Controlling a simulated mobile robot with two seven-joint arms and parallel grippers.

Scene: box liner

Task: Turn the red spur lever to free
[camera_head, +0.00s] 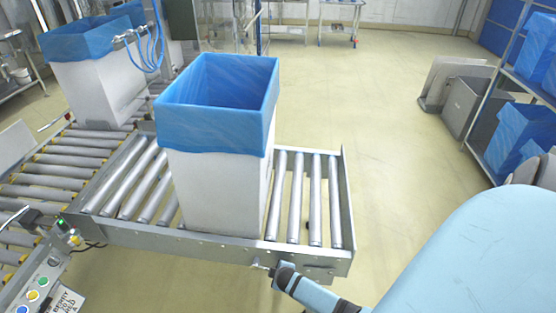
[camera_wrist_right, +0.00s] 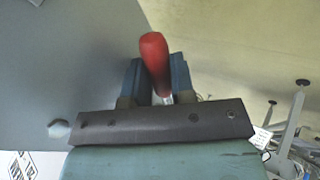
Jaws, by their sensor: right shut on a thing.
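The red spur lever (camera_wrist_right: 154,58) has a rounded red handle and shows in the right wrist view, standing between my two fingers. My right gripper (camera_wrist_right: 156,80) is shut on it. In the head view my right gripper (camera_head: 275,272) is at the front side rail of the short roller spur (camera_head: 318,200), near its right end. The red handle is hidden or too small to make out there. My left gripper is not in view.
A white box with a blue liner (camera_head: 215,150) stands on the spur rollers. Another lined box (camera_head: 95,75) stands behind left. A button panel (camera_head: 42,290) is at lower left. A rack with blue items (camera_head: 520,95) stands at right. The middle floor is clear.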

